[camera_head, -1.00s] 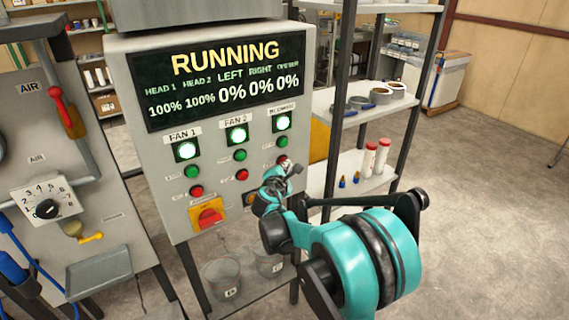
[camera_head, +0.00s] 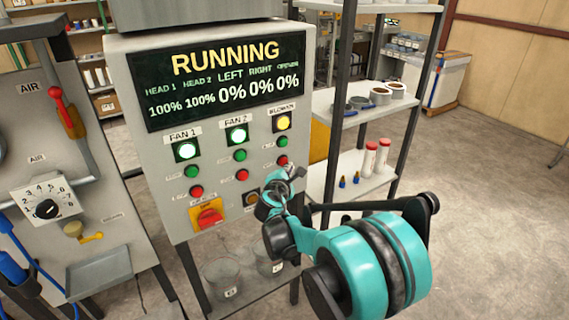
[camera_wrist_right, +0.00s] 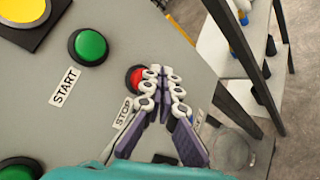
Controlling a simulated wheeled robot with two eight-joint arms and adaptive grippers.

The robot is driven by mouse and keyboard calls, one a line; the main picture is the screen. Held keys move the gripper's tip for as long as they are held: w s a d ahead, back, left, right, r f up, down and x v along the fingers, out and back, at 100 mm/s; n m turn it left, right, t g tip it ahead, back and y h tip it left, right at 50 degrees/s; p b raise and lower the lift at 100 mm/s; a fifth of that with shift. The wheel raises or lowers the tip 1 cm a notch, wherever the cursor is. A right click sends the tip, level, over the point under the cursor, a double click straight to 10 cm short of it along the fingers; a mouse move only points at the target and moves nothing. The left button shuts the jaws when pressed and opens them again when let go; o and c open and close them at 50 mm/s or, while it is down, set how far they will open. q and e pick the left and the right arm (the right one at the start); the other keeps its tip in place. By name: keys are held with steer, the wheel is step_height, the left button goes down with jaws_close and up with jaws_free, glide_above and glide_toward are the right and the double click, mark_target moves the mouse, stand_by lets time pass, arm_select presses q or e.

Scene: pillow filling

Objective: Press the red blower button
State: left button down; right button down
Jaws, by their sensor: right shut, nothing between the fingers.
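The red blower button (camera_head: 283,160) is the lower button in the right column of the grey control panel, under a green button (camera_head: 283,142) and a lit yellow lamp (camera_head: 284,122). My right gripper (camera_head: 296,171) is shut and empty, just below and right of the red button. In the right wrist view the closed fingertips (camera_wrist_right: 160,76) overlap the right edge of the red button (camera_wrist_right: 135,76), beside its STOP label (camera_wrist_right: 123,112). I cannot tell whether they touch it. My left gripper is not in view.
The panel's display (camera_head: 222,82) reads RUNNING. The Fan 1 lamp (camera_head: 186,151) and Fan 2 lamp (camera_head: 237,136) glow white-green. A shelf rack (camera_head: 350,108) stands close on the right.

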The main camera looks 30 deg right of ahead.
steer(key=shift+s+d, duration=0.15)
steer(key=shift+s, duration=1.1)
steer(key=shift+s+d, duration=0.1)
steer(key=shift+s, duration=1.15)
steer(key=s+a+f+m+g+y, duration=0.2)
steer(key=s+a+m+y, duration=0.3)
steer(key=s, duration=0.8)
steer(key=s+a+f+m+g+y, duration=0.2)
steer(key=s+a+f+m+y, duration=0.2)
steer(key=s+a+m, duration=0.7)
steer(key=s+a+f, duration=0.1)
steer(key=s+a, duration=0.1)
steer(key=a, duration=0.3)
steer(key=shift+s+f+g+y, duration=0.2)
steer(key=shift+s+g+y, duration=0.1)
steer(key=shift+g+y, duration=0.1)
